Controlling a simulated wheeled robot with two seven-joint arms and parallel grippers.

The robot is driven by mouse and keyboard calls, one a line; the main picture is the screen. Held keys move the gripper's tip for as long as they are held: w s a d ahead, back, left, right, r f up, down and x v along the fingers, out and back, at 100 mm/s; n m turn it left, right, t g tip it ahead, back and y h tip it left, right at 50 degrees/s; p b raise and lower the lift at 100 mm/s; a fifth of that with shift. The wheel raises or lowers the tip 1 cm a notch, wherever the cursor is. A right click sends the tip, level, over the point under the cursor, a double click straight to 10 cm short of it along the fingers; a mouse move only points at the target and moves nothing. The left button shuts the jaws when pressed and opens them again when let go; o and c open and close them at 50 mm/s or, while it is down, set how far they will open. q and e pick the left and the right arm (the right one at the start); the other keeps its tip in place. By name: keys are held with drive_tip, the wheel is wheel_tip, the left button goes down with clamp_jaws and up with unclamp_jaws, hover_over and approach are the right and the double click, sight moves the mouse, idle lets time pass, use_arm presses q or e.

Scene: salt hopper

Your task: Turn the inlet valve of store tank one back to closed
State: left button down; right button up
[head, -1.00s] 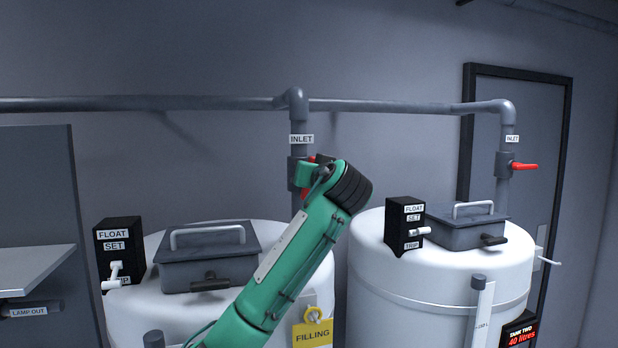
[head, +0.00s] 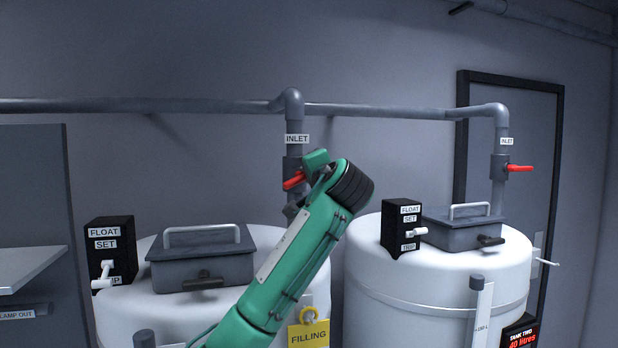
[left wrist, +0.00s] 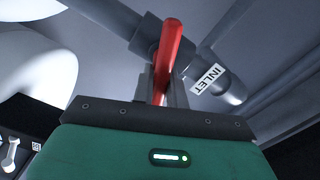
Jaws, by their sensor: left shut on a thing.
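The red handle (head: 293,181) of tank one's inlet valve (head: 292,164) sits on the vertical pipe below an INLET label (head: 297,139). In the head view its visible end points left and slightly down; the rest is behind my left arm. In the left wrist view the red handle (left wrist: 170,50) runs from the grey valve body (left wrist: 148,36) down between the fingers of my left gripper (left wrist: 163,86), which is shut on it. In the head view the fingertips are mostly hidden. My right gripper is not in view.
White store tank one (head: 118,315) has a lidded hatch (head: 200,260), a float box (head: 110,248) and a yellow FILLING tag (head: 308,335). Tank two (head: 400,285) stands to the right, its red inlet handle (head: 520,168) pointing right. Overhead pipe (head: 390,111) runs along the wall.

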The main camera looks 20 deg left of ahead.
use_arm(q)
drive_tip(key=m, duration=0.3)
drive_tip(key=shift+f+m, duration=0.2)
drive_tip(key=shift+m, duration=0.4)
drive_tip(key=c, duration=1.4)
unclamp_jaws()
drive_tip(key=shift+w+f, duration=0.1)
drive_tip(key=shift+d+b, duration=0.1)
drive_tip(key=shift+b, duration=0.2)
